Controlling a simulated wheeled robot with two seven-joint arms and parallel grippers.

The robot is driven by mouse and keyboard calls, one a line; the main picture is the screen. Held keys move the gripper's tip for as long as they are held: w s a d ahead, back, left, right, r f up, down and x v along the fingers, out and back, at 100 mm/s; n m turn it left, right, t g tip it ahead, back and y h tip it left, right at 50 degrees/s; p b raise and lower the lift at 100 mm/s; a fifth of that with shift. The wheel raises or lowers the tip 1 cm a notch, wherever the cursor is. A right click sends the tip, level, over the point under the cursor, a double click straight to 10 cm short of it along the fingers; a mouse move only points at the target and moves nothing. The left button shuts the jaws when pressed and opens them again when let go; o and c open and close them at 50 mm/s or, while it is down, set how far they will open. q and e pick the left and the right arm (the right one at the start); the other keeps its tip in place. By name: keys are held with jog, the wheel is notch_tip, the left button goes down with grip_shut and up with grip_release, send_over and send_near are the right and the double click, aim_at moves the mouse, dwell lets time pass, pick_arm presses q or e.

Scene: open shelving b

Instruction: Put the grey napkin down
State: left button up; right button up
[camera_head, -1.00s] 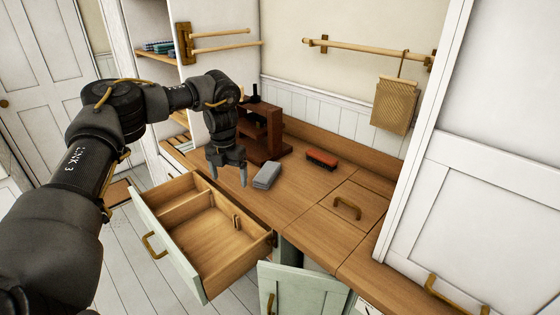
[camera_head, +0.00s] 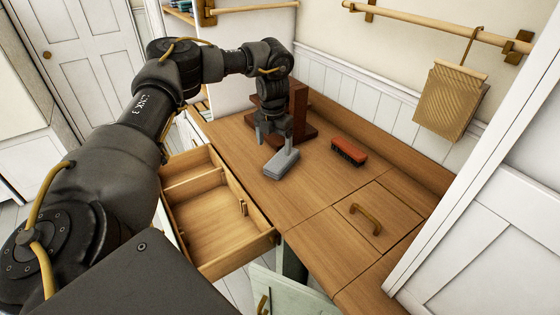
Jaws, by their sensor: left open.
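The grey napkin (camera_head: 281,165) is a folded block lying flat on the wooden counter (camera_head: 310,192), near its front edge behind the open drawer. My left gripper (camera_head: 273,143) is open, pointing down just above the back end of the napkin. Its fingertips overlap the napkin's far end in the picture; I cannot tell whether they touch it. My right gripper is not in view.
An open, divided drawer (camera_head: 213,227) juts out below the counter. A dark brown wooden stand (camera_head: 299,108) is close behind the gripper. A red-orange brush (camera_head: 349,152) lies to the right. A hatch handle (camera_head: 366,218) and open counter lie nearer.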

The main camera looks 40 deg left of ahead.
aim_at(280, 160)
pick_arm(q)
jog(key=w+f, duration=0.2)
jog(key=f, duration=0.1)
jog(key=shift+w+d+f, duration=0.15)
jog(key=shift+w, duration=0.25)
jog(key=shift+s+f+p, duration=0.2)
jog(key=shift+s+p, duration=0.2)
jog(key=shift+p, duration=0.1)
jog(key=f, duration=0.1)
jog(key=f+p, duration=0.1)
jog(key=f, duration=0.2)
jog(key=shift+w+d+f, duration=0.2)
jog(key=shift+w+f, duration=0.1)
jog(key=shift+w, duration=0.1)
jog(key=shift+s, duration=0.25)
jog(key=shift+c, duration=0.2)
jog(key=shift+w, duration=0.15)
jog(key=c, duration=1.1)
jog(key=shift+c, duration=0.3)
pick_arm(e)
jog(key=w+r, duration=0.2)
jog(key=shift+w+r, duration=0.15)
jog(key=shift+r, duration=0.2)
pick_arm(q)
jog(key=shift+r, duration=0.1)
